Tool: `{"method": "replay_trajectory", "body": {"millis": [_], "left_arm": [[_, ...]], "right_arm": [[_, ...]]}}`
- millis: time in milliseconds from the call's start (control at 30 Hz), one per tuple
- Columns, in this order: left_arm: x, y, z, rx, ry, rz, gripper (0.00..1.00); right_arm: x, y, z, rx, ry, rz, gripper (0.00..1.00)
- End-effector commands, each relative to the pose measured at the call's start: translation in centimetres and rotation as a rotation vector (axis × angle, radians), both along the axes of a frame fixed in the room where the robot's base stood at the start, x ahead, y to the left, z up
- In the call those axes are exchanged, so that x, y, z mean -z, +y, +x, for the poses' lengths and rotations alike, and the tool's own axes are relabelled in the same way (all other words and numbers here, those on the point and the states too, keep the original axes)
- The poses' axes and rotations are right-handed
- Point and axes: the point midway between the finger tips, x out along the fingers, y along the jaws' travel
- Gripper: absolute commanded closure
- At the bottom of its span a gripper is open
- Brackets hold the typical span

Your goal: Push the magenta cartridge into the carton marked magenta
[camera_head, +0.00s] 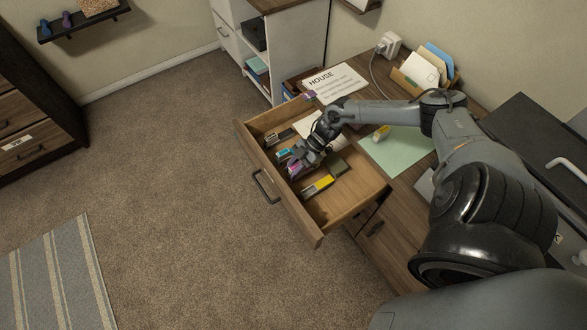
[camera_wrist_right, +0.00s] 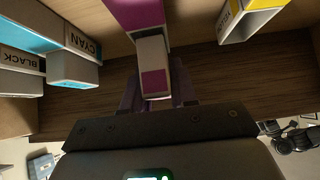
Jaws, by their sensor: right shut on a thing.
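The magenta carton (camera_head: 292,170) stands in the open drawer beside the cyan carton; in the right wrist view its magenta face (camera_wrist_right: 138,13) is at the top centre. My right gripper (camera_head: 304,161) reaches down into the drawer. In the right wrist view its fingers (camera_wrist_right: 156,94) are shut on the magenta cartridge (camera_wrist_right: 153,62), a white block with a magenta patch. The cartridge is in line with the carton, and its far end meets the carton's near end. How deep it sits inside I cannot tell. My left gripper is not in view.
Cyan (camera_wrist_right: 83,42) and black (camera_wrist_right: 20,62) cartons lie left of the cartridge, a yellow carton (camera_wrist_right: 245,18) right. The wooden drawer (camera_head: 342,203) has raised walls.

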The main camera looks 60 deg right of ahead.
Motion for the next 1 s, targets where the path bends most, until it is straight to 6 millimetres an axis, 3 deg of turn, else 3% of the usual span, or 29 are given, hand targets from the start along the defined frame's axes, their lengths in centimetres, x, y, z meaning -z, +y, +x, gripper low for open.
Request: {"method": "replay_trajectory", "body": {"millis": [1000], "left_arm": [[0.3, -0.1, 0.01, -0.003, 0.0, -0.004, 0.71]], "right_arm": [[0.7, 0.01, 0.02, 0.0, 0.0, 0.0, 1.0]]}}
